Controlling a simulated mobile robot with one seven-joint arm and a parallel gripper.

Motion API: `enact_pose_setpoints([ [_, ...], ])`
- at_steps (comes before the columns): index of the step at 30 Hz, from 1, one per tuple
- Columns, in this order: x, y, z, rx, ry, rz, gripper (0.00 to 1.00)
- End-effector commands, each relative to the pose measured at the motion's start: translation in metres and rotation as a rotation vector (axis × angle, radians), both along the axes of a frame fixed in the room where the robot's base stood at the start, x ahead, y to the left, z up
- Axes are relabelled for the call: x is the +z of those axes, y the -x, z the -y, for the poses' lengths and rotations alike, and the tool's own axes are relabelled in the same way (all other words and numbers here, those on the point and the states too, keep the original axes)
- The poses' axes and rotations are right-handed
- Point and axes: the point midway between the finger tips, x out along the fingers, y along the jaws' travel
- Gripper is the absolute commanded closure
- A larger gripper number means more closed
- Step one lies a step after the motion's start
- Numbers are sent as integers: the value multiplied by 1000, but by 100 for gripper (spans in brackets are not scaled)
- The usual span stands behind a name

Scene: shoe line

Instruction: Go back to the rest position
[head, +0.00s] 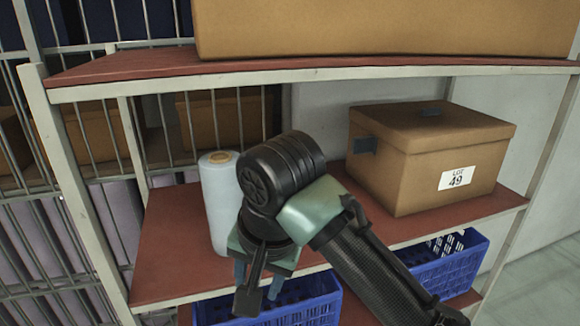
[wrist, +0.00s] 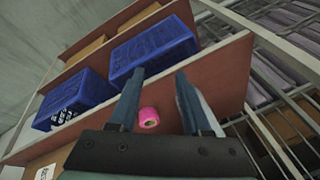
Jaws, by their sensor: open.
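My gripper (head: 256,288) hangs over the front of the middle shelf in the head view, pointing down. Its two fingers also show in the wrist view (wrist: 159,72), spread apart with nothing held between them. A pink roll (wrist: 148,118) shows beyond the fingers in the wrist view, apart from them; it does not show in the head view. My arm covers part of the middle shelf (head: 165,255).
A pale wrapped roll (head: 216,195) stands upright left of my arm. A lidded box (head: 430,160) labelled LOT 49 stands to the right. The upper shelf (head: 140,66) is overhead. Blue crates (head: 315,310) sit below. Metal bars (head: 100,130) line the left.

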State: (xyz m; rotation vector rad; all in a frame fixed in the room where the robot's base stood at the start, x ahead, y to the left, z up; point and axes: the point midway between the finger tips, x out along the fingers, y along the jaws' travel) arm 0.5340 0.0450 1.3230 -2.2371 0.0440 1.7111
Motion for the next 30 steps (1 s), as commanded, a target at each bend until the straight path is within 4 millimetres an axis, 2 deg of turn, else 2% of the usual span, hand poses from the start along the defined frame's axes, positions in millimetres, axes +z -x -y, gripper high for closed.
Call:
enact_pose_setpoints([
  [1, 9, -7, -22, 58, -41, 82, 52],
  [5, 52, -26, -72, 197, -147, 355, 52],
  [8, 106, -33, -109, 297, -238, 651, 52],
  [9, 134, -33, -119, 325, -268, 795, 52],
  [11, 179, -28, -123, 344, -295, 1026, 52],
  [12, 207, -23, -119, 336, -296, 1179, 52],
  [13, 226, -17, -112, 321, -286, 1290, 52],
  [15, 265, 0, -85, 257, -227, 1534, 52],
  [18, 301, 32, -37, 128, -66, 1808, 52],
  [21, 318, 63, 4, 8, 122, 1973, 52],
  [24, 325, 87, 31, -73, 277, 2059, 52],
  [27, 329, 100, 43, -115, 363, 2095, 52],
  [30, 330, 104, 47, -126, 391, 2104, 52],
])
